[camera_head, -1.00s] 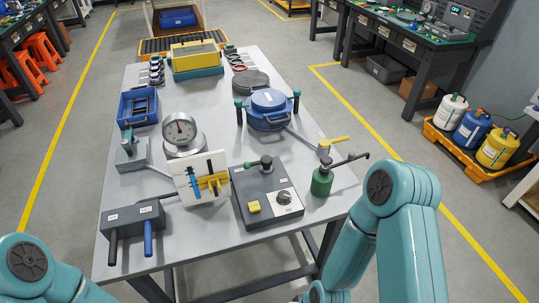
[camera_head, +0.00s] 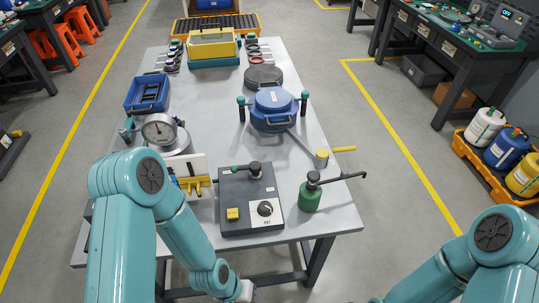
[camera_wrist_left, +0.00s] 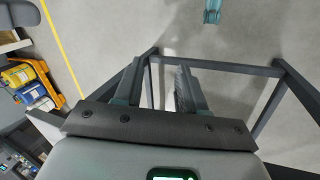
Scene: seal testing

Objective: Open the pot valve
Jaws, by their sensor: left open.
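The blue lidded pot (camera_head: 274,108) stands on the right half of the grey table, with an upright dark-and-teal clamp on each side. A pipe runs from it toward the front right to the pot valve (camera_head: 322,158), a pale round body with a yellow lever (camera_head: 343,149). The lever points right, toward the table's edge. My left arm reaches in low at the left, and its wrist is below the table's front edge, far from the valve. In the left wrist view my left gripper (camera_wrist_left: 158,88) has its fingers apart and nothing between them. My right gripper is out of the picture.
A green bottle (camera_head: 310,195) with a dark side arm stands just in front of the valve. A grey control box (camera_head: 250,198) and a dial gauge (camera_head: 160,130) are left of it.

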